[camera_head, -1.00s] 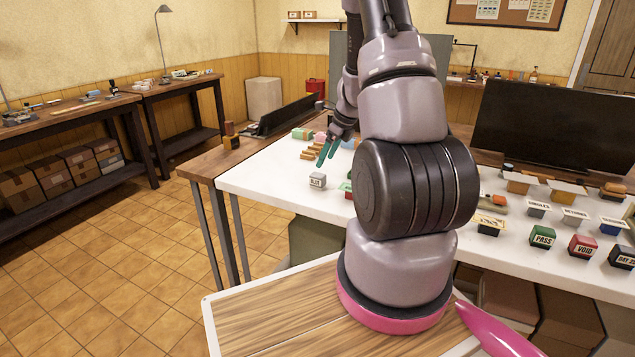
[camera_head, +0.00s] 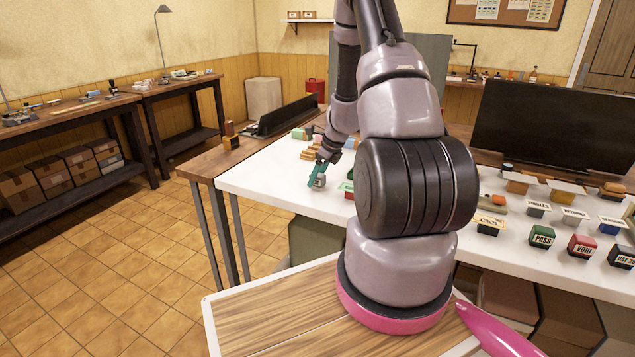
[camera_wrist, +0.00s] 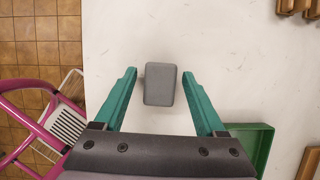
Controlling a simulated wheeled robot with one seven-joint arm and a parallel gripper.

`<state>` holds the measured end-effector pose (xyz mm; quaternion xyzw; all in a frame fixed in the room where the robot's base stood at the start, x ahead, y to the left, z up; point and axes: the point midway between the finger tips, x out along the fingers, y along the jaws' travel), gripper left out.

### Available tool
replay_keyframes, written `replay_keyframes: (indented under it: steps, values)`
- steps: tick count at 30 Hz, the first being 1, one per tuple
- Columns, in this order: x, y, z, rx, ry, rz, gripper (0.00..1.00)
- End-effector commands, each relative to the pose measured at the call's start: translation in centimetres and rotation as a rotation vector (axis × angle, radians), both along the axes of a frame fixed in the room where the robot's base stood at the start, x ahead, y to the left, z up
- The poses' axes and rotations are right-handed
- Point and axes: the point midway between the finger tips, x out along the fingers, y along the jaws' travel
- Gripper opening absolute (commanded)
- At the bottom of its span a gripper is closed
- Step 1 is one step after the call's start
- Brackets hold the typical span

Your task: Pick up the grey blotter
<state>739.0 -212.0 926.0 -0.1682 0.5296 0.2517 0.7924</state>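The grey blotter (camera_wrist: 160,84) is a small block with a rounded grey top. It stands on the white table near its left edge. In the wrist view it lies between the tips of my two teal fingers, with a gap on each side. My gripper (camera_wrist: 157,92) is open and points down at the block. In the head view my gripper (camera_head: 316,172) is at the blotter (camera_head: 320,182) and partly hides it. I cannot tell how far above the table the fingertips are.
A green tray (camera_wrist: 262,143) sits right of my gripper in the wrist view. Wooden pieces (camera_wrist: 293,7) lie at the far right. The white tabletop (camera_head: 278,182) is bare around the block. Labelled blocks, including a green PASS block (camera_head: 541,237), stand at the table's right.

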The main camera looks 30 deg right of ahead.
Motion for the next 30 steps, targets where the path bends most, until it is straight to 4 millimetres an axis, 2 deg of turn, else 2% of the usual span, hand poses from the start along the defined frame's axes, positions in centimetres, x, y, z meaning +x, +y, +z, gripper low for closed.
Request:
replay_keyframes:
  steps: [1,3,5,12,15,17,24,30]
  values:
    - [0.0,0.0,0.0,0.000,0.000,0.000,0.49]
    - [0.0,0.0,0.0,0.000,0.000,0.000,0.23]
    - [0.0,0.0,0.0,0.000,0.000,0.000,0.00]
    - [0.0,0.0,0.1,0.000,0.000,0.000,0.00]
    - [0.1,0.0,0.7,-0.001,-0.003,0.001,0.00]
    - [0.1,0.0,1.5,-0.003,-0.005,0.002,0.00]
    - [0.1,0.0,6.4,-0.003,-0.006,0.003,0.00]
    - [0.1,0.0,9.3,-0.001,-0.003,0.002,0.00]
